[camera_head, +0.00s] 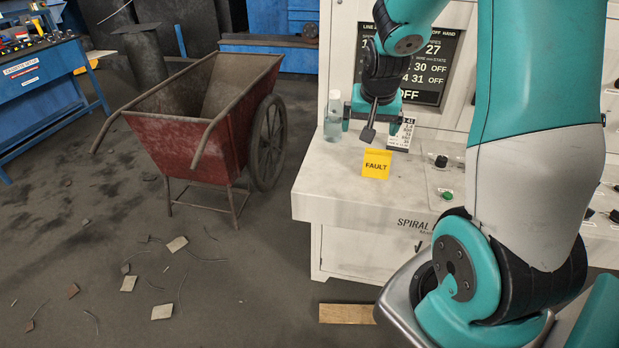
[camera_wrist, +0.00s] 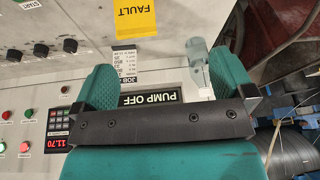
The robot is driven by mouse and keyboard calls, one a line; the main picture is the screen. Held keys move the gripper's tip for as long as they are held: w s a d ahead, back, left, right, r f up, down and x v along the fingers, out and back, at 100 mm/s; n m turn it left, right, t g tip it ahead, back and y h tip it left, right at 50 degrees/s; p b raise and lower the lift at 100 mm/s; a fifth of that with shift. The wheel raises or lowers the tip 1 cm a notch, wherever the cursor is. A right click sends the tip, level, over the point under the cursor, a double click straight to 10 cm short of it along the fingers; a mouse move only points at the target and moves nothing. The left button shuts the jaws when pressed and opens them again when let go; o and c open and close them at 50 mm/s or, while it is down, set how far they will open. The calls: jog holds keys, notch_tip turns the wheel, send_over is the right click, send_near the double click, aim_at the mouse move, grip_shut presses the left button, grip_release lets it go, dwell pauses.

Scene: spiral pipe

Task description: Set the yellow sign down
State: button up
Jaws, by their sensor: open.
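The yellow sign (camera_head: 376,164), marked FAULT, stands on the pale console top (camera_head: 325,185) near its front edge. In the wrist view the sign (camera_wrist: 134,18) shows upside down at the top edge, partly cut off, beyond my fingers. My gripper (camera_head: 373,119) is above and behind the sign in the head view. Its two fingers are spread wide apart in the wrist view (camera_wrist: 164,78), and nothing is between them. The gripper and the sign look apart.
A clear bottle (camera_head: 333,118) stands left of my gripper, and a printed job card (camera_head: 402,134) stands to its right. Knobs and a green button (camera_head: 447,195) sit right of the sign. A red wheelbarrow (camera_head: 205,140) stands left on the floor. The console top's left front is clear.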

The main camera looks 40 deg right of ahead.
jog(key=s+a+r+n+y, duration=0.1)
jog(key=a+r+n+y, duration=0.3)
jog(key=a, duration=1.2)
jog(key=s+a+r+n+g+y, duration=0.1)
jog(key=s+a+r+n, duration=0.1)
jog(key=s+a+n, duration=0.4)
jog(key=s+a+r+n+g+y, duration=0.1)
jog(key=s+a+n, duration=0.4)
jog(key=s+a, duration=0.6)
notch_tip(320, 180, up, 3)
jog(key=shift+s+a+f+n+g+y, duration=0.2)
jog(key=shift+a+n+g+y, duration=0.25)
jog(key=shift+g, duration=0.25)
